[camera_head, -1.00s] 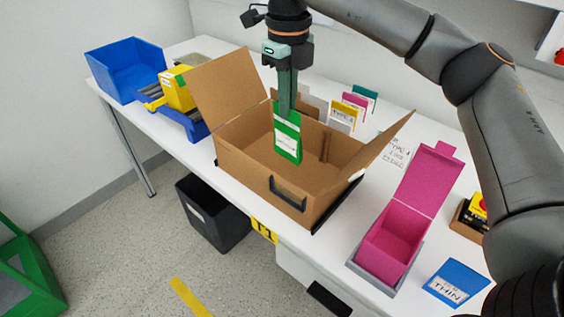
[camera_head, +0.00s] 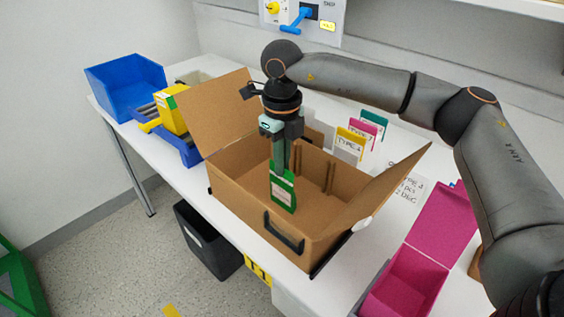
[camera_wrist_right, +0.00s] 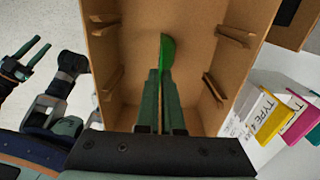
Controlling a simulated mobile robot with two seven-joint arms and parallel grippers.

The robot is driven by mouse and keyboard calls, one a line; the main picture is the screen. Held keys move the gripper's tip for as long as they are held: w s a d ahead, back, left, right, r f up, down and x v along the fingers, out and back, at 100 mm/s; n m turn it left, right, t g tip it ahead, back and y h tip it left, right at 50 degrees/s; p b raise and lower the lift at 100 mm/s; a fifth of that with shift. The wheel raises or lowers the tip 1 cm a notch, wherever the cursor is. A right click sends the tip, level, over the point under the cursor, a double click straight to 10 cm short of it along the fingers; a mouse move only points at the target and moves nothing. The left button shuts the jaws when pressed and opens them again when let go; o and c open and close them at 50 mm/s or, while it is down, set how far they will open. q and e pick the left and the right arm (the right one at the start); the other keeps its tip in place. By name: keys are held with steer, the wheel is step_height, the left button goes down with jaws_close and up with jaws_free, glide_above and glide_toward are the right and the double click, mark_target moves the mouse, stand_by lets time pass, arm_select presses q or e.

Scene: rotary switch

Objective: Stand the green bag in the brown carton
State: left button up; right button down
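The green bag (camera_head: 282,193) with a white label hangs upright inside the open brown carton (camera_head: 237,200), between its walls. My right gripper (camera_head: 281,170) is above it, pointing down, shut on its top edge. In the right wrist view the bag (camera_wrist_right: 167,52) shows edge-on as a thin green strip between the fingers (camera_wrist_right: 163,78), with the carton's floor and walls (camera_wrist_right: 122,50) around it. Whether the bag's bottom touches the carton floor cannot be told. My left gripper (camera_wrist_right: 32,52) shows only at the left of the right wrist view, open and empty, away from the carton.
The carton's flaps stand up at left and right. Several coloured cards (camera_head: 350,143) stand behind it. A magenta box (camera_head: 410,275) is at the right. A yellow box (camera_head: 170,112) and a blue bin (camera_head: 125,85) are at the left. A black bin (camera_head: 208,240) is on the floor.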

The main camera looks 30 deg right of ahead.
steer(key=shift+f, duration=0.2)
steer(key=c, duration=1.1)
jaws_free()
steer(key=shift+o, duration=0.2)
step_height(320, 180, up, 12)
steer(key=p, duration=0.1)
steer(key=shift+r, duration=0.2)
